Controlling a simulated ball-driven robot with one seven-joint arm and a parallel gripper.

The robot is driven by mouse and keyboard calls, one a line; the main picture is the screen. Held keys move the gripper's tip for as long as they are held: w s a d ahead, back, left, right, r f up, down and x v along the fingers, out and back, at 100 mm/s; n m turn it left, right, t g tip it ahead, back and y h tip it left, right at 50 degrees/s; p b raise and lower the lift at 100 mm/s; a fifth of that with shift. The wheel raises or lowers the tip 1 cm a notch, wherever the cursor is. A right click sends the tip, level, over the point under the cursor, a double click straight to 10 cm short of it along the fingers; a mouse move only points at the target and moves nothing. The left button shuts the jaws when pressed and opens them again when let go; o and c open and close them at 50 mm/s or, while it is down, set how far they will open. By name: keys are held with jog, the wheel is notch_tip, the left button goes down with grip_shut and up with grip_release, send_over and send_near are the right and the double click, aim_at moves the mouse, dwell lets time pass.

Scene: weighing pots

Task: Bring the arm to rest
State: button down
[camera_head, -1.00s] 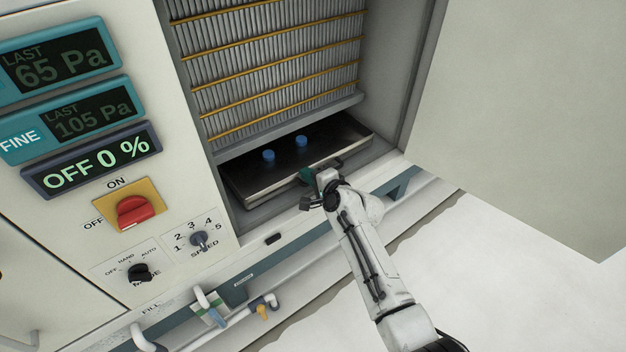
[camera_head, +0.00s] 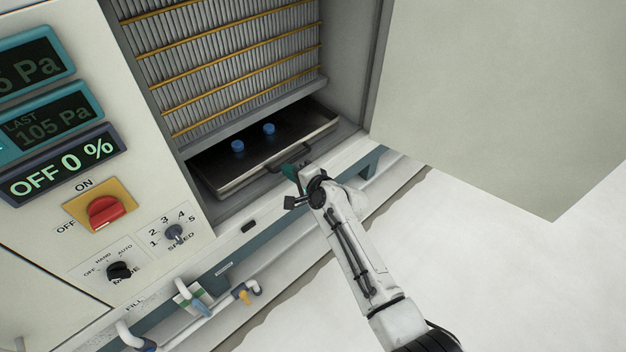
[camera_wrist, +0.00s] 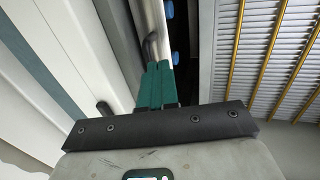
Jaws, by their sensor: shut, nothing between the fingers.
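My gripper (camera_head: 291,172) is in front of the cabinet's open bay, at the front of a dark metal tray (camera_head: 222,183). Its teal fingers are together and empty, and they also show shut in the wrist view (camera_wrist: 156,84). The tray's handle (camera_head: 289,157) is just beyond the fingertips. In the wrist view the handle (camera_wrist: 150,46) lies close past the tips; I cannot tell whether they touch. My arm reaches up from the lower right of the head view.
Two blue objects (camera_head: 238,147) (camera_head: 269,129) stand on the tray. A ribbed panel with yellow bars (camera_head: 235,60) is behind it. A red switch (camera_head: 104,211) and knobs are at left. Pipes (camera_head: 190,300) run below. White floor (camera_head: 500,280) is free at right.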

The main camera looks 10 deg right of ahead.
jog(key=s+d+n+g+h+p, duration=0.15)
jog(key=s+d+n+g, duration=0.4)
jog(key=s, duration=1.05)
jog(key=s+d+n+g+h+p, duration=0.1)
jog(key=s+d+n+g+h, duration=0.15)
jog(key=s+d, duration=1)
jog(key=s+d+n+g+h+p, duration=0.1)
jog(key=s+d+n+g+h, duration=0.25)
jog(key=s, duration=1.65)
notch_tip(320, 180, up, 30)
jog(key=p, duration=2.9)
jog(key=shift+a+r, duration=0.15)
jog(key=shift+a, duration=0.05)
